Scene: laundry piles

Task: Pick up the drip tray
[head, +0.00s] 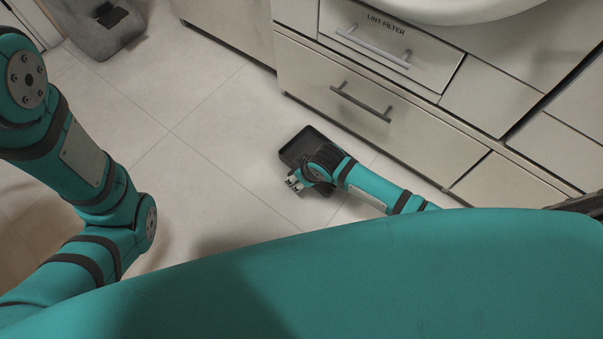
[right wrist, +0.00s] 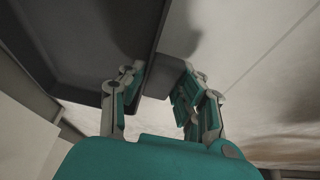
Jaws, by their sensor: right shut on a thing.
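The drip tray (head: 297,146) is a dark, shallow rectangular tray with a raised rim, at floor level or just above it in front of the cabinets; I cannot tell whether it touches the floor. My right gripper (head: 300,178) reaches in from the right and covers part of the tray. In the right wrist view the tray (right wrist: 85,45) fills the upper left. The fingers of my right gripper (right wrist: 160,90) are shut on a small dark block at the tray's edge. My left arm shows at the left of the head view, but its gripper is out of sight.
A cabinet with a lint filter drawer (head: 390,45) and a lower drawer with a dark handle (head: 360,102) stands just behind the tray. A grey object (head: 95,25) lies at the top left. The tiled floor (head: 200,150) left of the tray is clear.

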